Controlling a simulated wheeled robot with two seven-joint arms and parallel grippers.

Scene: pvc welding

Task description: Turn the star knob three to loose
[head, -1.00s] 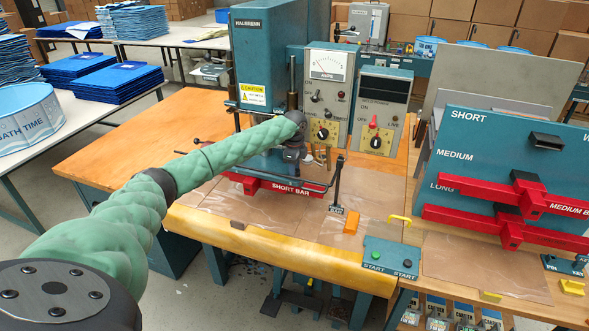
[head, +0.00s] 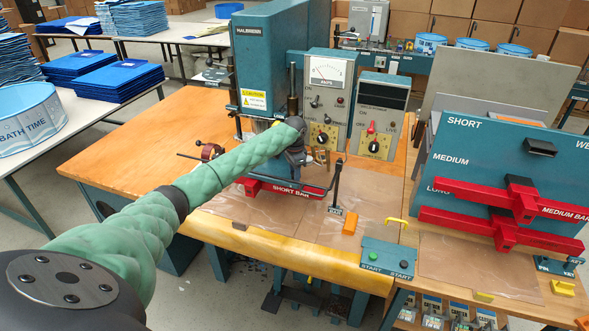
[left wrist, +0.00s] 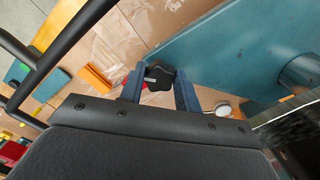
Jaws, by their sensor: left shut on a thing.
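A black star knob (left wrist: 158,77) shows in the left wrist view, between the two blue-grey fingers of my left gripper. The fingers are shut on it. In the head view my left gripper (head: 296,157) is at the front of the teal welding machine (head: 266,60), above the red short bar (head: 290,190). My arm hides the knob there. I cannot tell from these frames how far the knob is turned. My right gripper is not in view.
A black bar handle (head: 334,185) stands just right of my left gripper. Control boxes with dials (head: 328,92) are behind it. An orange block (head: 350,223) and the start-button box (head: 388,258) are at the front. A rack with red bars (head: 505,215) stands right.

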